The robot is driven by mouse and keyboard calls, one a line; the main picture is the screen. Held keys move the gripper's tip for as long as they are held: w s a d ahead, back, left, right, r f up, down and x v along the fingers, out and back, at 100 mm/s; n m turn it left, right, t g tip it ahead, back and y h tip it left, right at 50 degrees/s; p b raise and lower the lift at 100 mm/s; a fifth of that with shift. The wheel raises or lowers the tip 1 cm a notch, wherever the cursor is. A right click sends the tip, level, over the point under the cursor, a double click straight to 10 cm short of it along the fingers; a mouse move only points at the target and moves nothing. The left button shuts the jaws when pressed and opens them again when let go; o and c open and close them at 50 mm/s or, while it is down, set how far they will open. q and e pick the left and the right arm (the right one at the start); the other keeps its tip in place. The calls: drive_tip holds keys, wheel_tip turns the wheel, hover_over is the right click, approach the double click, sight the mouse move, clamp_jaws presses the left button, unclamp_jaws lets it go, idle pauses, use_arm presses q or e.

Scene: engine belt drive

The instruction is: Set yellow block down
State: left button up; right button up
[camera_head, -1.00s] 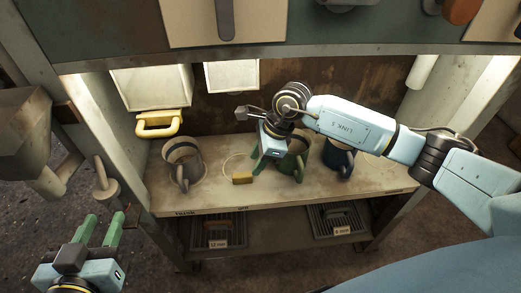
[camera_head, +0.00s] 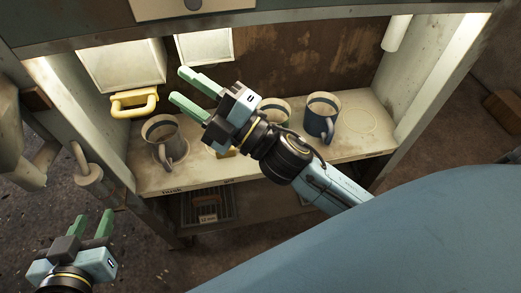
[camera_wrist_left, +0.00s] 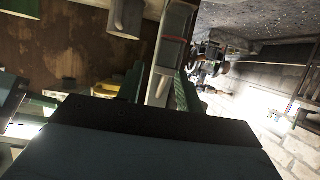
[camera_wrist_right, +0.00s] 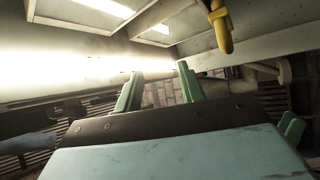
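The yellow block (camera_head: 227,153) lies on the workbench (camera_head: 205,177) in the head view, mostly hidden behind my right gripper and wrist. My right gripper (camera_head: 178,85) is above the bench, beyond the block, with its green fingers pointing up and left. The fingers are apart with nothing between them, as the right wrist view (camera_wrist_right: 158,78) also shows. My left gripper (camera_head: 92,218) is low at the left, away from the bench, its fingers apart and empty.
A grey mug (camera_head: 165,140), a green mug (camera_head: 275,109) and a blue mug (camera_head: 320,117) stand on the bench. A yellow handle (camera_head: 134,105) projects at the left back. A marked circle (camera_head: 358,120) at the right is bare. A post (camera_head: 100,140) bounds the left side.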

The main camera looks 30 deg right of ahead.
drive_tip(key=s+d+f+m+g+h, duration=0.2)
drive_tip(key=s+d+f+m+h, duration=0.1)
drive_tip(key=f+m, duration=0.4)
drive_tip(key=s+d+f+m+g+h, duration=0.3)
drive_tip(key=d+f+m+h, duration=0.3)
drive_tip(key=m, duration=0.6)
drive_tip(key=shift+s+f+h, duration=0.45)
drive_tip(key=shift+s+h, duration=0.25)
drive_tip(key=shift+s, duration=0.05)
drive_tip(key=shift+f, duration=0.1)
